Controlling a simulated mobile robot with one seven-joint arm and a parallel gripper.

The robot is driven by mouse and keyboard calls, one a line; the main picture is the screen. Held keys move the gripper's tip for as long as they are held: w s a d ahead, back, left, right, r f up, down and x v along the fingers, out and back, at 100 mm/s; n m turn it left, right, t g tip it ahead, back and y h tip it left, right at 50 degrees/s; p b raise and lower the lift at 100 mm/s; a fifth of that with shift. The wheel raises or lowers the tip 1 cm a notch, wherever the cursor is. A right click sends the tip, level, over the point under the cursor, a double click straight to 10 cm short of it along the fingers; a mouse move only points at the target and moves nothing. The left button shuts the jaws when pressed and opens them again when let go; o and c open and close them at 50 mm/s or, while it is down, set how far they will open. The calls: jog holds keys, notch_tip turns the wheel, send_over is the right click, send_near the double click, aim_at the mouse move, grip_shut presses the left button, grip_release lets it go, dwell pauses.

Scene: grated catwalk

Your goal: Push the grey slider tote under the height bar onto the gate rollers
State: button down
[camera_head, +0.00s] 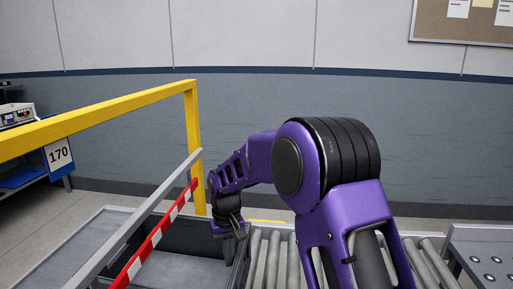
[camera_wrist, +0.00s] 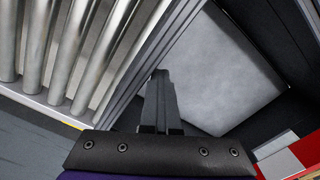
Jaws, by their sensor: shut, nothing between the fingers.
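The grey slider tote (camera_head: 192,272) is dark-walled and open-topped, with a lighter grey floor. It lies at lower centre left in the head view, partly behind the red-and-white striped height bar (camera_head: 150,246). The wrist view shows the tote's pale floor (camera_wrist: 225,75) and dark walls; the striped bar's corner (camera_wrist: 282,158) shows at lower right. My gripper (camera_head: 230,236) points down at the tote's right-hand wall in the head view. Its fingers (camera_wrist: 161,92) are shut and empty, close to the tote's rim; I cannot tell whether they touch it.
Silver rollers (camera_head: 272,258) run right of the tote, partly behind my arm. A grey tray-like surface (camera_head: 90,240) lies beyond the bar. A studded table (camera_head: 485,255) stands at right.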

jog(key=s+d+p, duration=0.1)
jog(key=s+d, duration=0.2)
jog(key=d, duration=2)
jog(key=shift+s+d+p, duration=0.15)
jog(key=shift+d+p, duration=0.15)
jog(key=shift+d, duration=0.05)
dwell(1.3)
jog(key=shift+r, duration=0.1)
notch_tip(320, 180, up, 8)
jog(key=p, duration=0.6)
dwell(0.3)
